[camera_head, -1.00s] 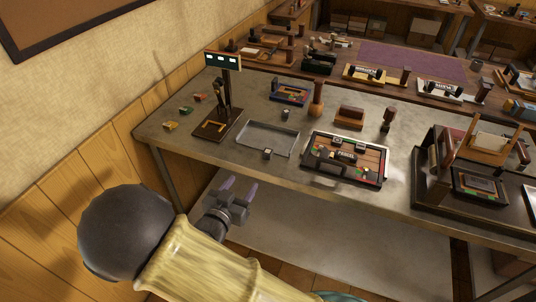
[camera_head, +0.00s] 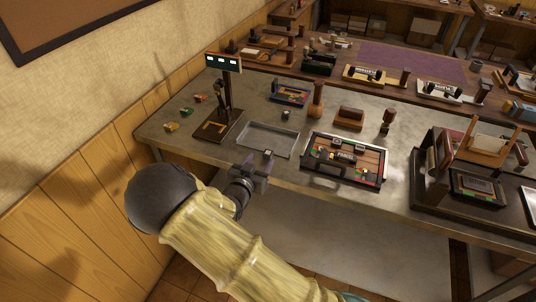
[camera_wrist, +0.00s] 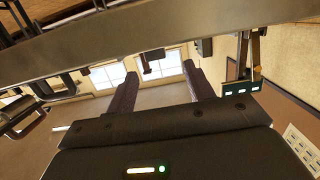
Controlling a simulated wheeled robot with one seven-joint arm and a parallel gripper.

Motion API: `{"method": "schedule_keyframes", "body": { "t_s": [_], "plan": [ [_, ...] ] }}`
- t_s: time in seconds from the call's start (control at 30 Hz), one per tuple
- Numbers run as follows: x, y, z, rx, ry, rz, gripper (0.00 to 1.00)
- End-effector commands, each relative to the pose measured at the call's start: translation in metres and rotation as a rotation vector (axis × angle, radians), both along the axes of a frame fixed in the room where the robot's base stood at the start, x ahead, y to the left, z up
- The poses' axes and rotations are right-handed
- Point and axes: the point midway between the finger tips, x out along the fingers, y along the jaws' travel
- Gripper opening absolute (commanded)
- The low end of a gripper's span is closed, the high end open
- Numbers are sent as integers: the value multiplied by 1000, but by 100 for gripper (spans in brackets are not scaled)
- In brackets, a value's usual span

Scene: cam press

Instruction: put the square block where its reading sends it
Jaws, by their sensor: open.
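A small grey block (camera_head: 268,153) sits at the front edge of a shallow metal tray (camera_head: 262,137); it may be the square block, but it is too small to tell its shape. A dark readout (camera_head: 222,62) with several white lit marks stands on a post over a brown base (camera_head: 217,126), left of the tray; the marks are not legible. The readout also shows in the wrist view (camera_wrist: 242,87). My gripper (camera_head: 257,166) is open, at the table's front edge just in front of the small block. In the wrist view nothing shows between its fingers (camera_wrist: 162,88).
A framed board (camera_head: 345,158) with dark and coloured parts lies right of the tray. A small dark piece (camera_head: 286,114) and a wooden handle (camera_head: 316,100) stand behind. Colored tokens (camera_head: 186,112) lie at left. A wooden press (camera_head: 470,165) stands at right.

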Motion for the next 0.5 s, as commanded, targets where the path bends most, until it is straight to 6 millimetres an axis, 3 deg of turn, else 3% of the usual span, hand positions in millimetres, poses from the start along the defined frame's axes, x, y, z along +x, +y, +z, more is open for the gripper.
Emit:
{"method": "schedule_keyframes", "body": {
  "t_s": [0.27, 0.5],
  "plan": [
    [2, -2, -1, -1, -1, -1, 53],
    [29, -17, -8, -3, -1, -3, 53]
  ]
}}
